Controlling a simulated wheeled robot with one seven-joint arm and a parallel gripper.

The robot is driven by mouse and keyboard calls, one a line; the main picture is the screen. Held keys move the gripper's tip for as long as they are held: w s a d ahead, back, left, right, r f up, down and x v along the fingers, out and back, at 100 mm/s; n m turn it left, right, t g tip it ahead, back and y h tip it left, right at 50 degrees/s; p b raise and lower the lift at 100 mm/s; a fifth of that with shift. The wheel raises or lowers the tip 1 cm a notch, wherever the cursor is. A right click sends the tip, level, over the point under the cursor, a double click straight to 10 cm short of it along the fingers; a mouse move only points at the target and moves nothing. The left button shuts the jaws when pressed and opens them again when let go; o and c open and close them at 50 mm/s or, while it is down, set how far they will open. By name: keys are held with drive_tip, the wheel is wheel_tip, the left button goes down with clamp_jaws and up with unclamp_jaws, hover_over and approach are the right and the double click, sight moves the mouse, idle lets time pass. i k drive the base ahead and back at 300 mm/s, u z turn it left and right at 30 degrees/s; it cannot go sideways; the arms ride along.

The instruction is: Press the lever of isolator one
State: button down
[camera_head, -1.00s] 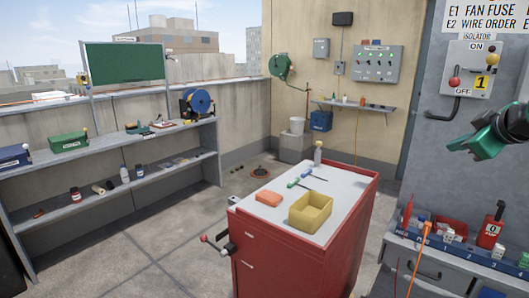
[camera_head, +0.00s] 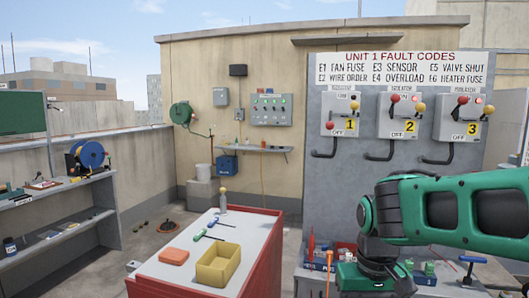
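Isolator one (camera_head: 341,113) is a light grey box with a yellow "1" plate, the leftmost of three on the grey panel. Its lever has a red ball (camera_head: 329,125) that sits low at the box's left side. A yellow ball (camera_head: 354,104) sticks out at its right. On isolator two (camera_head: 398,115) and isolator three (camera_head: 463,117) the red balls sit high. My green and black arm reaches in from the right and bends downward below the isolators, apart from them. My gripper's fingers are not visible at the bottom edge.
A red cabinet (camera_head: 262,270) stands in front, with a yellow bin (camera_head: 218,264) and tools on its pale top. A bench with small items (camera_head: 315,280) lies below the panel, partly behind my arm. A fault-code sign (camera_head: 402,67) hangs above the isolators.

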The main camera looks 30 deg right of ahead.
sight(330, 125)
drive_tip(key=u, duration=1.4)
drive_tip(key=k, duration=1.3)
drive_tip(key=z, duration=1.4)
drive_tip(key=i, duration=0.4)
drive_tip(key=z, duration=0.1)
